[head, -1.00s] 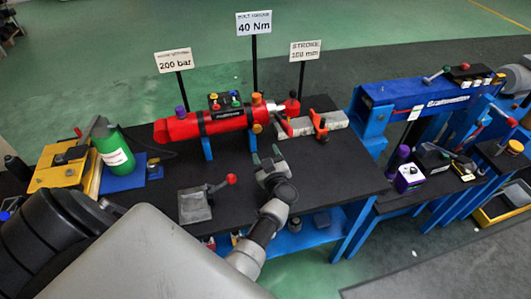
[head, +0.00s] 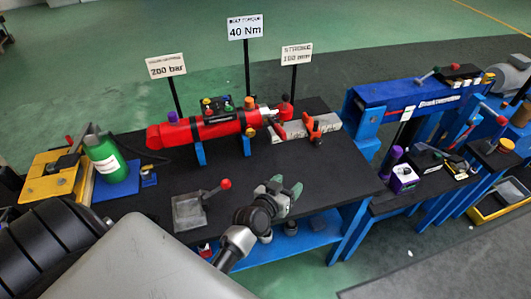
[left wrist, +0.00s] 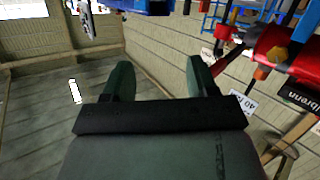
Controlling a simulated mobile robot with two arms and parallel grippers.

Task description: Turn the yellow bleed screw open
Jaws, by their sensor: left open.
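The red cylinder (head: 208,130) lies on blue supports on the black bench. A small yellow-orange fitting (head: 250,132) sits on its near side at the right end; it may be the bleed screw, but it is too small to be sure. An orange cap (head: 249,102) stands above it and a purple cap (head: 172,117) is at the left end. My left gripper (head: 285,187) is open and empty, near the bench's front edge, apart from the cylinder. In the left wrist view its fingers (left wrist: 160,78) are spread with nothing between; part of the red cylinder (left wrist: 285,50) shows at the upper right.
A grey tray with a red-knobbed lever (head: 188,212) stands at front left of the bench. A green bottle (head: 106,160) is at the left. An orange clamp (head: 313,128) sits right of the cylinder. Sign posts, including the 40 Nm sign (head: 245,27), stand behind. Bare bench lies before the cylinder.

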